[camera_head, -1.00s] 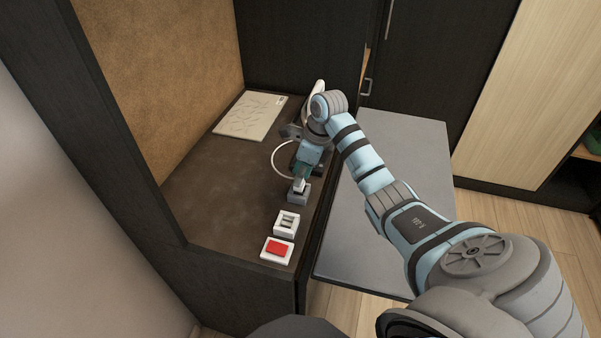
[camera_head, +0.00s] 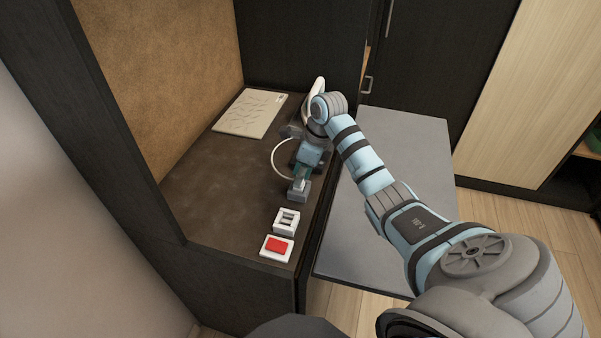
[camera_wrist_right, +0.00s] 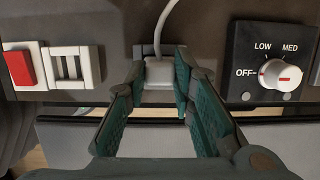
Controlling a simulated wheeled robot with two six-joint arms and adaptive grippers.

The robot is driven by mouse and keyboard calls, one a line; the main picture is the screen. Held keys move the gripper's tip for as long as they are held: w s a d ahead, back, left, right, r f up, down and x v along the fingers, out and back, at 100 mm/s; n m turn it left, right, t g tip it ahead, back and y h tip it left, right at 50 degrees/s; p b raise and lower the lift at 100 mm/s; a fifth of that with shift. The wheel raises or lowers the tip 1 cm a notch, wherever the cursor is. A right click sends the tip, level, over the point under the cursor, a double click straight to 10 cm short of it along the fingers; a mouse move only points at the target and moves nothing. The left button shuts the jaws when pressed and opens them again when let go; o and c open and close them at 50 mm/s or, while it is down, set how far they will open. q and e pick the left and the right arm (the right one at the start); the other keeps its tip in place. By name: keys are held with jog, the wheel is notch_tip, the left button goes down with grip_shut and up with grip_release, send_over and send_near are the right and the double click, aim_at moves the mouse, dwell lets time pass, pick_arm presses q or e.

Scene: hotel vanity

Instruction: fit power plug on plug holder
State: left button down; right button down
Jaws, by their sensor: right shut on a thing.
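A pale grey power plug (camera_wrist_right: 158,72) with a white cord is between the green finger pads of my right gripper (camera_wrist_right: 160,76) in the right wrist view. My right gripper (camera_head: 303,178) is shut on the plug. In the head view the plug is small and partly covered by the gripper. The grey plug holder (camera_head: 298,195) stands on the counter just under the fingers. My left gripper is not in view.
A white slotted block (camera_head: 286,220) and a red switch on a white base (camera_head: 276,248) stand nearer on the dark counter (camera_head: 215,190). A dial panel (camera_wrist_right: 272,65) is on the other side. A white sheet (camera_head: 250,113) lies at the back. The counter's left part is clear.

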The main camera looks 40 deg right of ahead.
jog(key=shift+f, duration=0.2)
jog(key=c, duration=1.3)
grip_release()
